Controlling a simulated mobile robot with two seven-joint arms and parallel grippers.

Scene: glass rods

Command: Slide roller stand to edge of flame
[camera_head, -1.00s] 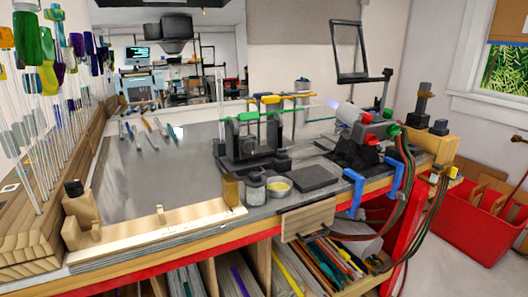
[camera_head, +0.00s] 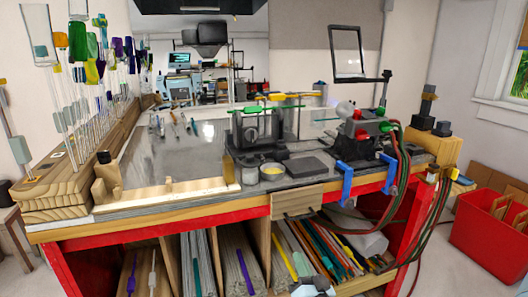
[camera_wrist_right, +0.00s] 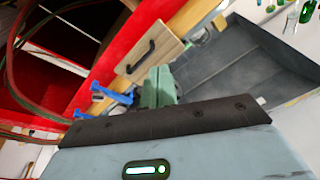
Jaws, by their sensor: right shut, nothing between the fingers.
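The black roller stand (camera_head: 254,138) stands on the metal bench top, left of the torch. Thin rods with green and yellow parts lie across its top. The torch (camera_head: 346,110), with its pale barrel and red and green fittings, sits at the right of the bench; its barrel points left towards the stand. A faint bluish glow shows by the nozzle. My right gripper (camera_head: 312,288) is at the bottom edge, in front of the bench and well away from the stand. In the right wrist view its fingers (camera_wrist_right: 159,88) are closed and empty. My left gripper is not in view.
Blue clamps (camera_head: 347,180) and hoses (camera_head: 400,165) hang at the bench's right front. A small jar (camera_head: 249,174), a yellow dish (camera_head: 272,171) and a dark block (camera_head: 308,166) lie before the stand. A rod rack (camera_head: 75,175) stands left.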

